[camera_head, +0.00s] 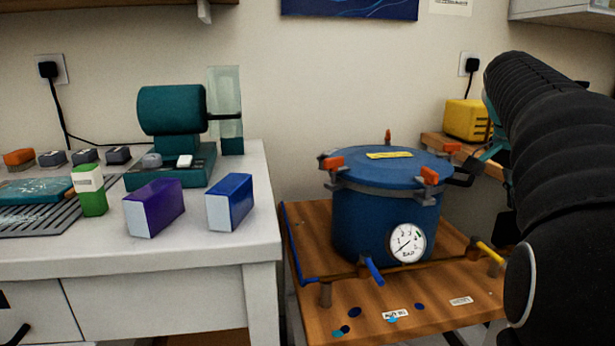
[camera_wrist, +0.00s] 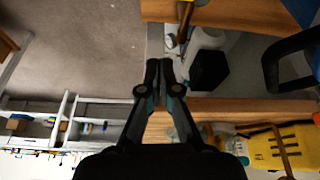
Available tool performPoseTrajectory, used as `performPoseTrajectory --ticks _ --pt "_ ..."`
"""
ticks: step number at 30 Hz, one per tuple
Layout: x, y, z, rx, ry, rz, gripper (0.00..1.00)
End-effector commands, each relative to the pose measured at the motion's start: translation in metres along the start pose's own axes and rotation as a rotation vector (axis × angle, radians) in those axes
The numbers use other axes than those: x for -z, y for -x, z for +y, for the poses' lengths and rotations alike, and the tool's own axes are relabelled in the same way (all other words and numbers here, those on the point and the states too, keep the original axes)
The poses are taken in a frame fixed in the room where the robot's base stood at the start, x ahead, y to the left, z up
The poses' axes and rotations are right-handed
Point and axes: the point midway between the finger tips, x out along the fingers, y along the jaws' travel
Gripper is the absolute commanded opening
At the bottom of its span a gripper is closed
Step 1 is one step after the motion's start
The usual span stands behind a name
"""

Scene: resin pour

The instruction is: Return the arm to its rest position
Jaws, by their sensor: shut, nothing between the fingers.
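My gripper (camera_wrist: 160,66) shows in the wrist view with its two dark fingers together and nothing between them. My black ribbed arm (camera_head: 560,150) fills the right side of the head view, right of the blue pressure pot. In the wrist view the fingertips appear over a gap between wooden surfaces, with grey floor to the left. A white item with a black hexagonal end (camera_wrist: 209,70) lies just right of the fingertips in the picture. How far it is from them I cannot tell.
The blue pressure pot (camera_head: 365,222) with orange clamps and a gauge stands on a wooden cart (camera_head: 335,300). A yellow machine (camera_head: 465,120) stands behind my arm. The white bench (camera_head: 180,245) at left holds a teal machine and purple and blue boxes.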

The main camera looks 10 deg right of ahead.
Motion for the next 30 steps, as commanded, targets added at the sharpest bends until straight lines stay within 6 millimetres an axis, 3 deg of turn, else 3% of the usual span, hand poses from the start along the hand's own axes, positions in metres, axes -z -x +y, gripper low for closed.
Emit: performPoseTrajectory --ticks 4,6,9,14,17,22,30 --pt "0.004 -0.002 -0.009 0.036 0.101 0.023 0.0" --pt "0.0 -0.015 -0.014 0.049 0.179 0.019 0.0" --pt "-0.013 -0.039 -0.019 0.066 0.294 0.002 0.0" --pt "-0.046 -0.059 -0.017 0.112 0.456 -0.008 0.0" --pt "-0.079 -0.068 -0.015 0.152 0.57 -0.01 0.0" --pt "-0.156 -0.077 -0.002 0.247 0.794 0.003 0.0" --pt "-0.281 -0.09 0.044 0.399 1.079 0.043 0.0"
